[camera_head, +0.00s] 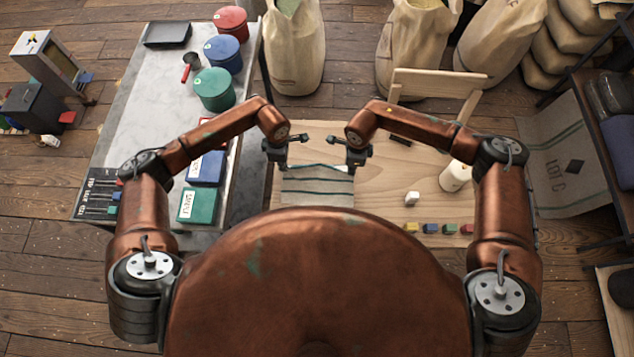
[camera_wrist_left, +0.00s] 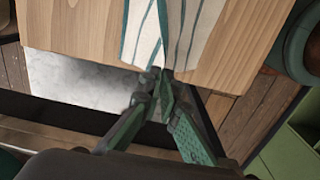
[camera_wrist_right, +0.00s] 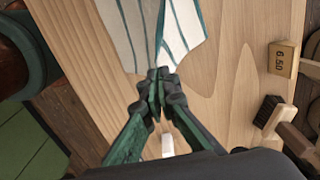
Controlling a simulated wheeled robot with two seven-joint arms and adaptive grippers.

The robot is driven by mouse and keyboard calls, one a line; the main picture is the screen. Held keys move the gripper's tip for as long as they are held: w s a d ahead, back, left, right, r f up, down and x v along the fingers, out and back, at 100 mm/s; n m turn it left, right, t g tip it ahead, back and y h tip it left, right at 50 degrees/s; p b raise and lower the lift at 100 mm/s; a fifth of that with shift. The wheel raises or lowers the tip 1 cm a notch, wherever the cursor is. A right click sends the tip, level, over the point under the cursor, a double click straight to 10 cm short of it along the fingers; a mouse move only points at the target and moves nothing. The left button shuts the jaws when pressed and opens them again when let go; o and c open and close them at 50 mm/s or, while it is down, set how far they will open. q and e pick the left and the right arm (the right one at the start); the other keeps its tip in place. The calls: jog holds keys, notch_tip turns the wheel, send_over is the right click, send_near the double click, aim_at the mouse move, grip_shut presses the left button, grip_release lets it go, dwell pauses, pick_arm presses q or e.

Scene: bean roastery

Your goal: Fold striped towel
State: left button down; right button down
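The striped towel (camera_head: 318,188) is pale with dark green stripes and lies on the wooden table in front of my body, which hides its near part. Its far end is creased and looks lifted between my grippers. My left gripper (camera_head: 303,138) is at its far left corner. In the left wrist view, the fingertips (camera_wrist_left: 157,78) are closed on gathered towel cloth (camera_wrist_left: 160,30). My right gripper (camera_head: 331,141) is at the far right corner. In the right wrist view, its fingertips (camera_wrist_right: 160,80) are closed on the towel's edge (camera_wrist_right: 178,35).
On the wooden table (camera_head: 430,190), a candle (camera_head: 455,176), a small white block (camera_head: 412,198), several coloured blocks (camera_head: 428,228) and a brush (camera_head: 400,140) lie right of the towel. A marble counter (camera_head: 150,110) with tins stands at left.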

notch_tip(320, 180, up, 8)
jog(key=p, duration=0.7)
jog(key=shift+a, duration=0.1)
dwell(0.4)
